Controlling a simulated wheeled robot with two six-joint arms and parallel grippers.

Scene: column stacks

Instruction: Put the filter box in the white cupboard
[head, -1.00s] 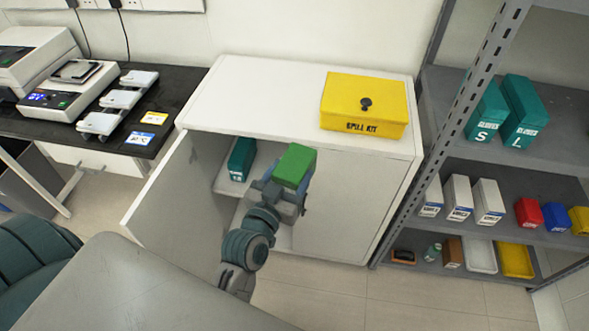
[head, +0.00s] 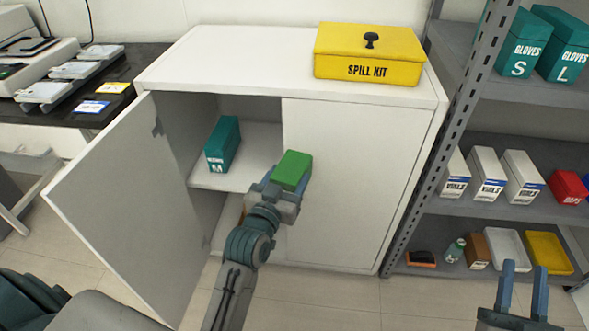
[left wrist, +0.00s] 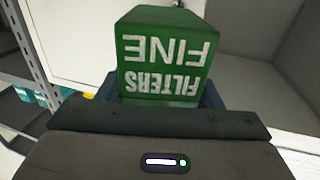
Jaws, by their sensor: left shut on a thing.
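The green filter box (head: 292,169) is held in my left gripper (head: 285,187), which is shut on it. In the left wrist view the box (left wrist: 165,58) shows the words "FILTERS FINE" upside down. The white cupboard (head: 345,180) stands ahead with its left door (head: 120,190) swung open and its right side closed. The box is in front of the cupboard, near the right edge of the opening. A teal box marked M (head: 222,145) stands on the cupboard's inner shelf (head: 255,150). My right gripper (head: 524,290) is open and empty at the lower right.
A yellow spill kit (head: 368,54) sits on the cupboard top. A grey rack (head: 480,95) with glove boxes, white boxes and bins stands to the right. A dark bench (head: 60,110) with equipment is at the left. The inner shelf is free right of the teal box.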

